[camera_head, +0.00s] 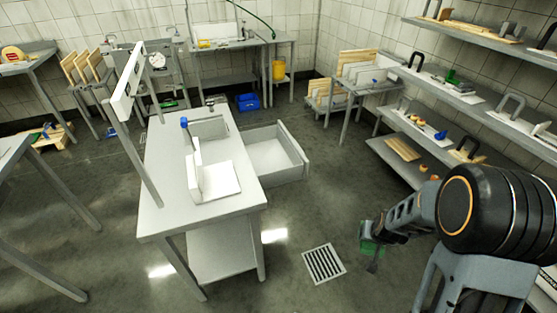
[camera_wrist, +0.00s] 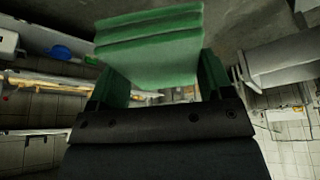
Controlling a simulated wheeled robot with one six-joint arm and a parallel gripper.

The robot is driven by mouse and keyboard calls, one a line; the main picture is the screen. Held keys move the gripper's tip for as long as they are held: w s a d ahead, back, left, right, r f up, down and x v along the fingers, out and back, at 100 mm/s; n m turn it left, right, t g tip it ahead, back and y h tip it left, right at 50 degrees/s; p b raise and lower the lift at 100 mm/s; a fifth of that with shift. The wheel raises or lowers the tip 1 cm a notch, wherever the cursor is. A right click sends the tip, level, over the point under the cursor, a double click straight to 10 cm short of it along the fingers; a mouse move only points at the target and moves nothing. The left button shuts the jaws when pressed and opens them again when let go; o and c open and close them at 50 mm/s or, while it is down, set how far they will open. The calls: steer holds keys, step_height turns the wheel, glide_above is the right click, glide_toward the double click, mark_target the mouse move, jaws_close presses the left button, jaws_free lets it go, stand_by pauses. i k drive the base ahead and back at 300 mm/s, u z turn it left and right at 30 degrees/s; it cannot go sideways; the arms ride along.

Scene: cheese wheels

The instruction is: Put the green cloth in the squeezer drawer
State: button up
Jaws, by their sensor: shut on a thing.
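My gripper (camera_head: 374,256) is at the lower right of the head view, above the floor and to the right of the grey table. It is shut on the green cloth (camera_head: 367,247), which is partly hidden by the gripper. In the wrist view the folded green cloth (camera_wrist: 150,45) shows in layers between the fingers. The squeezer drawer (camera_head: 272,158) is pulled out from the right side of the table and looks empty. The gripper is apart from the drawer, to its right and nearer to me.
The grey table (camera_head: 165,210) carries a white press-like piece (camera_head: 215,180) and a tall upright frame (camera_head: 127,88). Shelves (camera_head: 410,140) with boards and tools line the right wall. Open floor with a drain grate (camera_head: 324,263) lies between the table and my arm.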

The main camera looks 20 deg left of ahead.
mark_target(259, 162)
steer(key=u, duration=0.05)
steer(key=i, duration=3.5)
steer(key=u, duration=4.4)
